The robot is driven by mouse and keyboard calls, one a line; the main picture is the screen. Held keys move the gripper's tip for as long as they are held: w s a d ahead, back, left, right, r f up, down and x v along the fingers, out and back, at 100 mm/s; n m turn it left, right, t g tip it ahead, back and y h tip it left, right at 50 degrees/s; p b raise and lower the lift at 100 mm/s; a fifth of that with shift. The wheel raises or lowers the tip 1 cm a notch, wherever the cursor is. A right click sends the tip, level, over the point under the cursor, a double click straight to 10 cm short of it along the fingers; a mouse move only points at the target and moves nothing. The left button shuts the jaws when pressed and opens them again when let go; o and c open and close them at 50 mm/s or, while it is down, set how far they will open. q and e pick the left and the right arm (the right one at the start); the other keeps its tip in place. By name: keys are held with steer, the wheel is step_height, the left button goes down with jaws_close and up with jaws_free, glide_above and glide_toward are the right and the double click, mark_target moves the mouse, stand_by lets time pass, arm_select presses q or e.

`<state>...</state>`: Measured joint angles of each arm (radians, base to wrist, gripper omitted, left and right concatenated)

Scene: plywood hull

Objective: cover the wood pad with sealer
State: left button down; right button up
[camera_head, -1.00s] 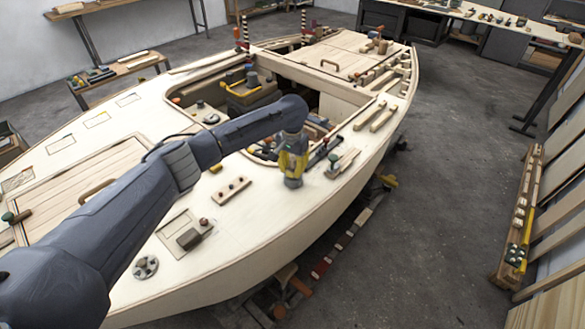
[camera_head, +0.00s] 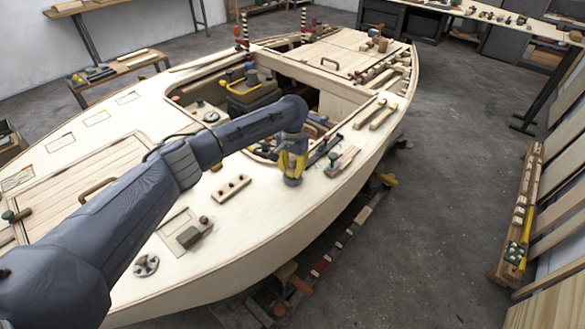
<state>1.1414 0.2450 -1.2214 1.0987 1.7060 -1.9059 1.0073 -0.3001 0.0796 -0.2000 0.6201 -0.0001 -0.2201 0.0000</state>
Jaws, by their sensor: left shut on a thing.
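My left arm reaches from the lower left across the pale plywood hull (camera_head: 245,232). My left gripper (camera_head: 292,168), yellow and grey, points down at the deck near the cockpit's near edge. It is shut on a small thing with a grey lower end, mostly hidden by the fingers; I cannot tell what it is. Its lower end is at or just above the deck. A thin-outlined rectangular patch (camera_head: 172,222) lies on the near deck, with a brown block (camera_head: 188,237) at its corner. I cannot tell which patch is the wood pad. My right gripper is out of view.
A wooden strip with dark knobs (camera_head: 231,187) lies left of the gripper. A green-knobbed tool (camera_head: 333,160) and a wooden block (camera_head: 346,160) sit close on its right. A round metal fitting (camera_head: 146,265) is on the near deck. The open cockpit lies behind.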

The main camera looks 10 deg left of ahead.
mark_target(293, 159)
arm_select(q)
steer(key=shift+r, duration=3.45)
